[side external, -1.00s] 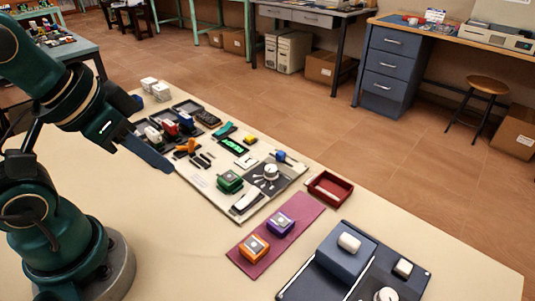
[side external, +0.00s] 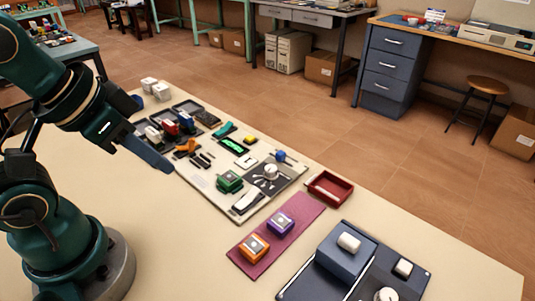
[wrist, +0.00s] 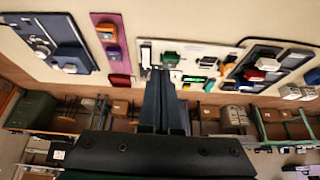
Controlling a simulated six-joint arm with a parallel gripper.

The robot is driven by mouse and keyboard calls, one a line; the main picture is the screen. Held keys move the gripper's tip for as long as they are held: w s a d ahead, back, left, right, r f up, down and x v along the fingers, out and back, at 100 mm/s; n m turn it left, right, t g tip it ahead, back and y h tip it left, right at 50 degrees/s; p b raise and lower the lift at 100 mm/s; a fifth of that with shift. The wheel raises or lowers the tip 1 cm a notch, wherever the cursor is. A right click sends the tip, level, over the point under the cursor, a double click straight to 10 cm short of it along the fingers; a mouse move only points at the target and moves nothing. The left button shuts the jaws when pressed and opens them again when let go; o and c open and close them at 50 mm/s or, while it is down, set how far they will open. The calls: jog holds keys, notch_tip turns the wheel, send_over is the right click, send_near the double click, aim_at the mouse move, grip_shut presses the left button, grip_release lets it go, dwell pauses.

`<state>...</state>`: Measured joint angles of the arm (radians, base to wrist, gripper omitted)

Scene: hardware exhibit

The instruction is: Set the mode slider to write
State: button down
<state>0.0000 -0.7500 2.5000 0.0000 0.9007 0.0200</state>
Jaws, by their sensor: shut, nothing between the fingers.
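My gripper (side external: 160,160) is shut and empty, its blue-grey fingers held together. In the side view it is above the near left edge of a white panel (side external: 205,187). In the wrist view the gripper (wrist: 160,75) points toward that panel and covers part of it. The panel carries a green block (side external: 229,182), a white dial (side external: 270,172), a blue ball-shaped knob (side external: 280,156) and small dark strips (side external: 203,160). I cannot tell which part is the mode slider, nor read any "write" label. I cannot tell whether the fingers touch anything.
A magenta mat (side external: 295,230) carries an orange block (side external: 254,247) and a purple block (side external: 280,222). A red tray (side external: 330,188) lies beyond it. A dark blue panel (side external: 335,262) is at the front right. Dark trays (side external: 187,107) stand behind the white panel.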

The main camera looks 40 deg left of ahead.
jog(key=w+r+m+h, duration=0.2)
jog(key=w+r, duration=0.1)
jog(key=w, duration=0.4)
jog(key=w+r+m+h, duration=0.2)
jog(key=w+r, duration=0.1)
jog(key=w, duration=0.4)
jog(key=w+a+f+n+g+h, duration=0.1)
jog(key=w+a+f+n+h, duration=0.15)
jog(key=w+a+f, duration=0.85)
send_near(268, 155)
jog(key=shift+n+y, duration=0.25)
jog(key=shift+y, duration=0.1)
jog(key=w+f, duration=0.1)
jog(key=f, duration=0.1)
jog(key=w+d+f, duration=0.1)
jog(key=w+f, duration=0.1)
jog(key=shift+w+d, duration=0.1)
jog(key=shift+w, duration=0.1)
jog(key=d, duration=0.2)
jog(key=shift+d, duration=0.95)
